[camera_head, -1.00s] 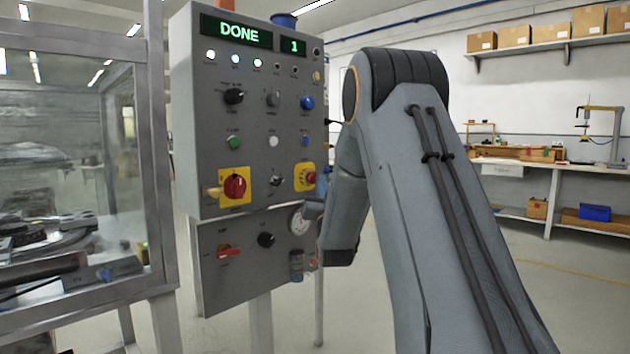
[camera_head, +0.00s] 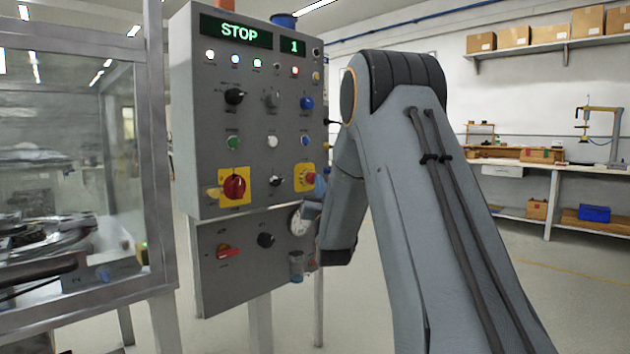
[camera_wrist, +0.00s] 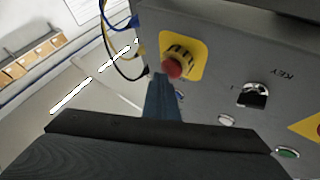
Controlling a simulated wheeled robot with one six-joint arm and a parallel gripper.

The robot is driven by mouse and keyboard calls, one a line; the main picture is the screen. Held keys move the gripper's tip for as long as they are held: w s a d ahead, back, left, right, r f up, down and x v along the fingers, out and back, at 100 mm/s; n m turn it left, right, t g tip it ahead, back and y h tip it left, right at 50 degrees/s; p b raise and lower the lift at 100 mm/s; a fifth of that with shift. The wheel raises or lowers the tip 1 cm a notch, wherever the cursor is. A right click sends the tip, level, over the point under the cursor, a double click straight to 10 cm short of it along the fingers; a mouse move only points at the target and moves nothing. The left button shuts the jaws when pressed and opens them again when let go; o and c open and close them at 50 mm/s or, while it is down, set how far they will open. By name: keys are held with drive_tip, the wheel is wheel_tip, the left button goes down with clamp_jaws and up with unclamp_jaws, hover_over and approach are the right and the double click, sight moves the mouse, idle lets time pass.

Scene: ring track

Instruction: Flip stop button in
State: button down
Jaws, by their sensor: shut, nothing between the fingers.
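The stop button (camera_head: 308,178) is a red mushroom head on a yellow plate at the right edge of the grey control panel. In the wrist view the red stop button (camera_wrist: 172,67) is at the upper middle, partly covered from below by my fingertips. My gripper (camera_wrist: 163,82) is shut and empty, its narrow blue-grey fingers pointing at the button and appearing to touch it. In the head view my gripper (camera_head: 320,186) shows only as a small part beside the button, mostly hidden by my arm. The panel display (camera_head: 238,30) reads STOP.
A red rotary switch (camera_head: 235,187) on a yellow plate and a key switch (camera_head: 276,181) sit left of the button. A glass-walled machine cell (camera_head: 75,190) stands left of the panel. A workbench (camera_head: 560,165) is far right; the floor between is clear.

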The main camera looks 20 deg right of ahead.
drive_tip(key=shift+s, duration=0.15)
drive_tip(key=shift+s+d, duration=0.3)
drive_tip(key=shift+s, duration=0.4)
drive_tip(key=shift+s, duration=0.1)
drive_tip(key=shift+s+d+p, duration=0.2)
drive_tip(key=shift+s+d, duration=0.1)
drive_tip(key=shift+s, duration=0.45)
drive_tip(key=shift+s+d+p, duration=0.15)
drive_tip(key=shift+s+d, duration=0.1)
drive_tip(key=shift+s, duration=0.5)
drive_tip(key=shift+s+d+p, duration=0.2)
drive_tip(key=shift+s+d, duration=0.1)
drive_tip(key=shift+s, duration=0.45)
drive_tip(key=shift+a, duration=0.1)
